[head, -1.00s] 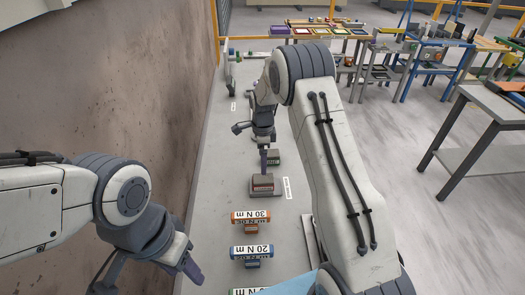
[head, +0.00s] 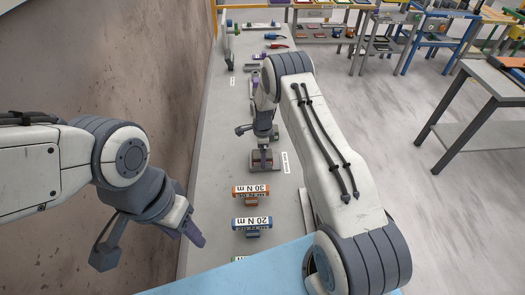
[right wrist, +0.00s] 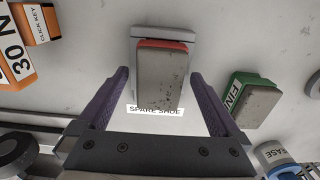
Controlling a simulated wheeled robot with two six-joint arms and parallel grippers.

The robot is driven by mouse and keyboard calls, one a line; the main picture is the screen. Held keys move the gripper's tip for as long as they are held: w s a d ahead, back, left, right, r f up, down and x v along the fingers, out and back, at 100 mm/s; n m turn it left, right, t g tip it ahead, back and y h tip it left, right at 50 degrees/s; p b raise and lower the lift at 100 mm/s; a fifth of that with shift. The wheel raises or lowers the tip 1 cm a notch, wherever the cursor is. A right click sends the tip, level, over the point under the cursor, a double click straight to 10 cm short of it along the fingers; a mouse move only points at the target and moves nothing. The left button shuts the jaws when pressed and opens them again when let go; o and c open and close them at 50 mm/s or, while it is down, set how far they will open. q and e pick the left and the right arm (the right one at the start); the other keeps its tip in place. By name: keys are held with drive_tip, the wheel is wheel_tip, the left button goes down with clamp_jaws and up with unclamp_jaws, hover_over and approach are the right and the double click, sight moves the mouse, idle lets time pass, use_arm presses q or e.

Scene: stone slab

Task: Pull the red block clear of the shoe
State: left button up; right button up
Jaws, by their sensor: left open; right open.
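The red block (right wrist: 160,78) has a worn grey top face and a red edge at its upper end in the right wrist view. It sits against the grey shoe (right wrist: 165,33), whose bar shows beyond that red edge. My right gripper (right wrist: 158,73) is open, with a purple finger on each side of the block and a gap on both sides. In the head view the right gripper (head: 263,146) is over the shoe (head: 256,166) and hides much of the block. My left gripper (head: 150,248) is open and empty near the wall, away from the shoe.
A green block (right wrist: 255,98) lies right of the right gripper. A "SPARE SHOE" label (right wrist: 154,110) is on the slab. Orange (head: 251,191) and blue (head: 251,223) torque pieces stand nearer on the slab. A brown wall (head: 100,70) borders the left side.

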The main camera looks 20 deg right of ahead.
clamp_jaws()
drive_tip(key=shift+s+d, duration=0.4)
drive_tip(key=shift+d, duration=1)
drive_tip(key=shift+s+d, duration=0.35)
drive_tip(key=shift+d, duration=1.05)
drive_tip(key=shift+s+d, duration=0.4)
drive_tip(key=shift+d, duration=1)
drive_tip(key=shift+r, duration=0.1)
drive_tip(key=shift+s+d+r+p, duration=0.2)
drive_tip(key=shift+s+d+r, duration=0.05)
drive_tip(key=shift+d+r, duration=0.5)
drive_tip(key=shift+s+d+r+p, duration=0.2)
drive_tip(key=shift+d+r, duration=0.5)
